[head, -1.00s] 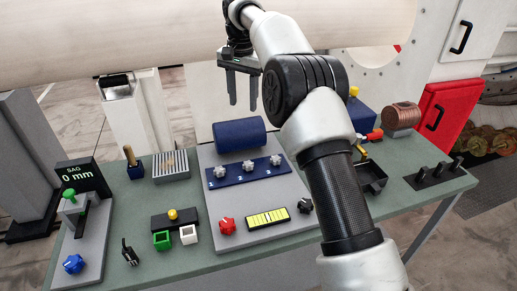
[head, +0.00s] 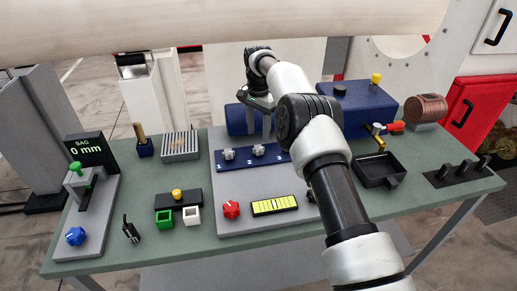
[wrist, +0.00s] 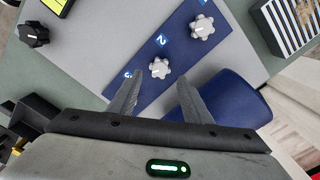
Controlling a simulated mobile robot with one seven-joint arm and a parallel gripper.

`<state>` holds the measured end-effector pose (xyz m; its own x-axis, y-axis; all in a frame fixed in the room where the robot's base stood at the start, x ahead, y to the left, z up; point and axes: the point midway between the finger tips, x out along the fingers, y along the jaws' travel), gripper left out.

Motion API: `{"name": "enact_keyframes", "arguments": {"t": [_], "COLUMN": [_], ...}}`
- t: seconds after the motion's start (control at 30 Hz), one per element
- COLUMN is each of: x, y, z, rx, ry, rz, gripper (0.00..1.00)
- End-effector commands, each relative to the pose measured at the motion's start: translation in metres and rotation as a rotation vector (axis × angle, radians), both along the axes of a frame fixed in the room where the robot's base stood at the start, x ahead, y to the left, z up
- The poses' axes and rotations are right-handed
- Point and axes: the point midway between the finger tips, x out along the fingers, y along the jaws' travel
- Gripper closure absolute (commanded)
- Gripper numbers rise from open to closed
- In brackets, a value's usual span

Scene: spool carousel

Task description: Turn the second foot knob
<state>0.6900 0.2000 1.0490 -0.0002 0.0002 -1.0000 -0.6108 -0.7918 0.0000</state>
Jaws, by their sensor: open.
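The second foot knob (head: 258,150) is a grey lobed knob on a blue strip (head: 240,163) with numbers beside its knobs. My gripper (head: 260,133) is open and points down just above it. In the wrist view the second knob (wrist: 160,68) shows between the two fingertips (wrist: 160,78), by the label 2, with no visible contact. The first knob (head: 228,153) is to its left, and also shows in the wrist view (wrist: 202,27). The third knob is hidden behind my arm and gripper.
A blue cylinder (wrist: 228,98) lies close behind the strip. A red knob (head: 231,209) and a yellow gauge (head: 274,205) are in front. A ribbed grey block (head: 180,146) stands left; a black tray (head: 379,171) and blue box (head: 357,106) are right.

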Motion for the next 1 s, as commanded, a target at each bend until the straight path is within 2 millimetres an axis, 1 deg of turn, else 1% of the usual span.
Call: {"name": "enact_keyframes", "arguments": {"t": [0.03,0.2,0.33,0.5,0.77,0.87,1.0], "x": [-0.001,-0.001,0.0,0.0,0.0,0.0,0.0], "y": [0.0,0.0,0.0,0.0,0.0,0.0,0.0], "z": [-0.011,-0.043,-0.059,-0.068,-0.07,-0.07,-0.07], "rx": [0.0,-0.002,-0.001,0.001,-0.001,-0.001,-0.001], "ry": [0.004,0.003,0.002,-0.001,-0.001,-0.001,-0.001], "rz": [0.0,0.0,0.0,0.0,0.0,0.0,0.0], "gripper": [0.55,0.55,0.55,0.55,0.55,0.71,0.94]}}
